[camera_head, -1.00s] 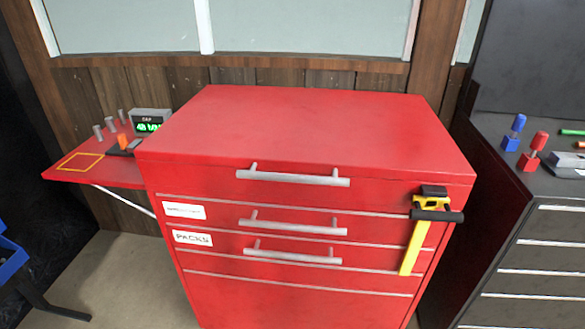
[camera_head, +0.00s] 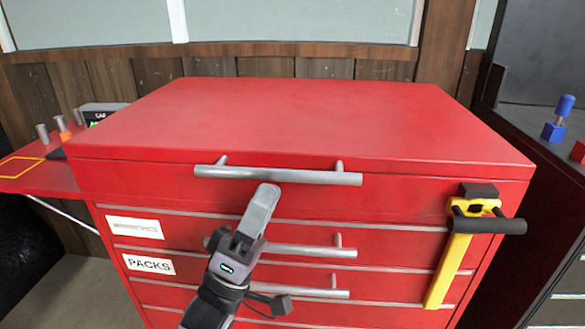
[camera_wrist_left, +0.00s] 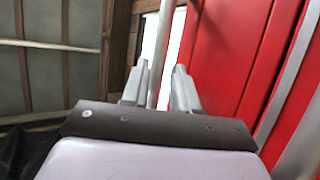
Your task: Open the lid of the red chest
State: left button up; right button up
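The red chest (camera_head: 300,115) fills the middle of the head view, and its flat lid is closed. A grey bar handle (camera_head: 280,176) runs along the lid's front edge. My left gripper (camera_head: 266,194) is just below and in front of this handle, near its middle. In the left wrist view my left gripper's fingers (camera_wrist_left: 160,92) stand apart, with the grey handle bar (camera_wrist_left: 160,50) lined up between them. Whether they touch the bar is hard to tell. My right gripper is not in view.
Two drawer handles lie below, partly behind my left arm. A yellow tool with a black grip (camera_head: 459,250) hangs on the chest's front right. A red side shelf (camera_head: 45,175) is at left, and a dark cabinet (camera_head: 560,240) stands at right.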

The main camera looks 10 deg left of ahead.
aim_at(283, 162)
pick_arm(q)
jog(key=x, duration=0.6)
jog(key=shift+r+p, duration=0.25)
jog(key=shift+p, duration=0.1)
grip_shut()
